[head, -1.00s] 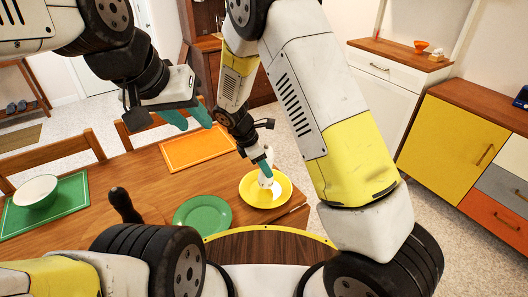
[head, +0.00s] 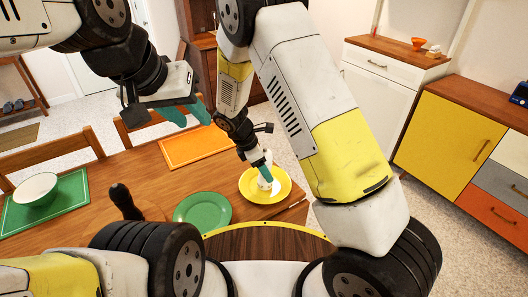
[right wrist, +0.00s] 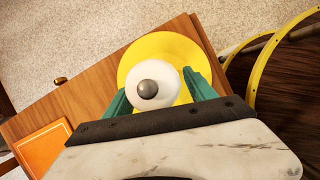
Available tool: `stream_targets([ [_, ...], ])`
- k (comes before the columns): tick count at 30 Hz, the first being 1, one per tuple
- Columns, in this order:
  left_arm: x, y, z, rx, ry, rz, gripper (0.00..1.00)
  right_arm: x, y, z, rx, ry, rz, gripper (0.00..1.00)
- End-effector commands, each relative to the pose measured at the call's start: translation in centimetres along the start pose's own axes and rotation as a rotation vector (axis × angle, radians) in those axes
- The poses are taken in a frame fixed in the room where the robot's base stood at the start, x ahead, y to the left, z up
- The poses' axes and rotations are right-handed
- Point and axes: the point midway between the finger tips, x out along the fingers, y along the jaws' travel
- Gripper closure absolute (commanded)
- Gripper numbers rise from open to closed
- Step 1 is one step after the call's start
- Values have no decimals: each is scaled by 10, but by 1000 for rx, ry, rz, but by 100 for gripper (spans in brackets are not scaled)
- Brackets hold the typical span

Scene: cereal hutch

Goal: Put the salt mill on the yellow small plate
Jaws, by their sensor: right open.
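The white salt mill (head: 265,184) stands upright on the yellow small plate (head: 246,190) at the table's right end. In the right wrist view the mill (right wrist: 152,88), with its grey knob, is seen from above over the yellow plate (right wrist: 140,52). My right gripper (right wrist: 160,97) is open, with one teal finger on each side of the mill and gaps visible beside it. In the head view the right gripper (head: 263,166) is just above and around the mill's top, its fingers partly overlapping. My left gripper (head: 187,114) is open and empty above the table's far side.
A green plate (head: 203,212) lies left of the yellow one. An orange placemat (head: 196,147) is behind, and a white bowl (head: 37,188) sits on a green mat (head: 72,205) at left. A dark-handled thing (head: 124,200) stands near the front. Chairs line the far side.

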Motion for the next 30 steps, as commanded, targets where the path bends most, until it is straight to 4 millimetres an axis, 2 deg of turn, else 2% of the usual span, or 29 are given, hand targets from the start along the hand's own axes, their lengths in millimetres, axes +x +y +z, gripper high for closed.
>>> stream_targets([
  [5,0,0,0,0,0,0,64,-21,1,0,1,3,4,35],
  [15,0,0,0,0,0,0,64,-92,1,0,1,2,4,35],
  [23,0,0,0,0,0,0,64,-121,0,2,8,5,2,35],
  [26,0,0,0,0,0,0,64,-132,-5,15,73,33,4,35],
  [30,0,0,0,0,0,0,64,-161,-24,56,308,137,10,35],
])
